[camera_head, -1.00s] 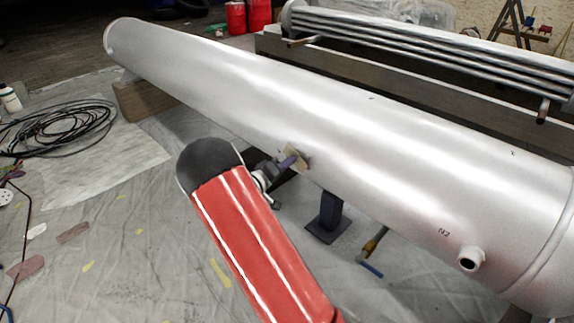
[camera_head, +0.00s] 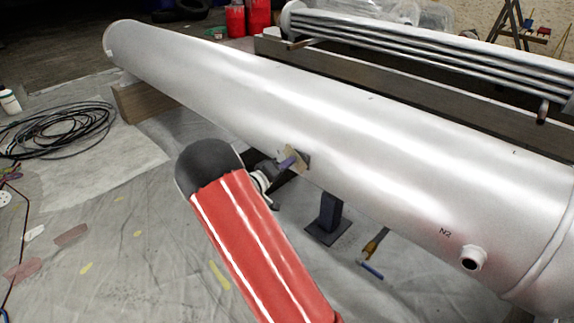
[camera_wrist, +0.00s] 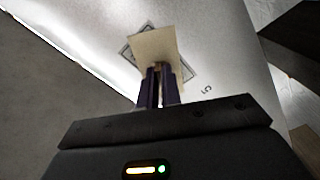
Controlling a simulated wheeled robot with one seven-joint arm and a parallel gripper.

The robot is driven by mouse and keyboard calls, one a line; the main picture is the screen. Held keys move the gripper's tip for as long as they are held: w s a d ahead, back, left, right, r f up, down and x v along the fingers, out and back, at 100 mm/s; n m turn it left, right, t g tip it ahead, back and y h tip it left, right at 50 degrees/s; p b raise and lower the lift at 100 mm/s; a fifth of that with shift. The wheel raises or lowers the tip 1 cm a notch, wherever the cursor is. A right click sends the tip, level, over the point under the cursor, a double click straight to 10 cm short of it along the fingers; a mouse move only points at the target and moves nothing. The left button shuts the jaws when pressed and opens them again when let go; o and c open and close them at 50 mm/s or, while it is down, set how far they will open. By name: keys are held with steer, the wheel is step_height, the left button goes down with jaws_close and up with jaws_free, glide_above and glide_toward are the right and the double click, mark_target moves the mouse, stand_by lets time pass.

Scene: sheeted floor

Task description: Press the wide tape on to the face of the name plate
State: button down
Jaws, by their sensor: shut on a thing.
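The wide tape (camera_wrist: 153,45) is a tan, roughly square piece. My gripper (camera_wrist: 158,72) has dark purple fingers, shut on the tape's near edge. The name plate (camera_wrist: 189,72) is a grey plate with a dark border on the silver vessel. The tape lies over its middle in the wrist view, so only plate corners show. I cannot tell whether the tape touches the plate. In the head view my gripper (camera_head: 287,163) is at the vessel's near lower side, with the tape (camera_head: 297,166) and the dark plate edge (camera_head: 305,158) beside it.
The long silver vessel (camera_head: 350,130) crosses the view on a wooden block (camera_head: 140,102) and a dark stand (camera_head: 326,218). A brush (camera_head: 375,243) and a coiled black cable (camera_head: 65,130) lie on the sheeted floor.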

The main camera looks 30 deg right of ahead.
steer(key=shift+w+d+b, duration=0.15)
steer(key=shift+d+b, duration=0.25)
steer(key=shift+b, duration=0.15)
steer(key=c, duration=1.5)
jaws_free()
steer(key=shift+a, duration=0.1)
